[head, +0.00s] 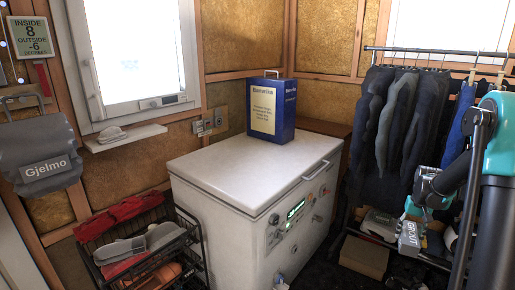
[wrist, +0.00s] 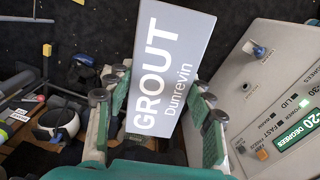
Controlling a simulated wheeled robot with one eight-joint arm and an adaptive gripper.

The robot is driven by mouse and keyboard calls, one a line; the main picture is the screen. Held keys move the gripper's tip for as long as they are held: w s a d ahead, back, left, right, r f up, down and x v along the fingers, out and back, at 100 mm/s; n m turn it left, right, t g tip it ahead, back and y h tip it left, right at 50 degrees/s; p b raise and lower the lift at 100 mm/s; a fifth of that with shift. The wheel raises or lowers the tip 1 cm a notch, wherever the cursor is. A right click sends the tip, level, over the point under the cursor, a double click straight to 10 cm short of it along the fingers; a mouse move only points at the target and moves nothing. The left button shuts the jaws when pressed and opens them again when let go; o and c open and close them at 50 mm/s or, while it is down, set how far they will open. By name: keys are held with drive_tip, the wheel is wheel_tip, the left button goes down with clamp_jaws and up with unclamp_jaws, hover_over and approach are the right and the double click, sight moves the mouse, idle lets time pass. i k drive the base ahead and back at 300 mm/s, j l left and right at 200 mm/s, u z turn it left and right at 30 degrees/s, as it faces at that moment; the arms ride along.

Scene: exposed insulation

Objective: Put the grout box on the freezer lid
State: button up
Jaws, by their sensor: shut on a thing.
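The grout box (wrist: 172,65) is grey with white lettering reading GROUT and Dunrevin. In the wrist view it stands tilted between the green-padded fingers of my gripper (wrist: 158,118), which is shut on it. In the head view the grout box (head: 409,238) is held by my gripper (head: 418,211) at the right, in front of the clothes rack's lower shelf. The white freezer lid (head: 245,161) is left of it and higher, a clear gap away.
The freezer's front panel (wrist: 285,105) with knobs and a green display is right of my gripper in the wrist view. A handle (head: 316,170) juts from the lid's right edge. A clothes rack (head: 410,120) and cardboard box (head: 364,257) are at right; a wire basket (head: 140,245) stands left.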

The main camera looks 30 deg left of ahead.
sight(261, 173)
drive_tip(key=i+l+u, duration=1.05)
drive_tip(key=k+l, duration=0.1)
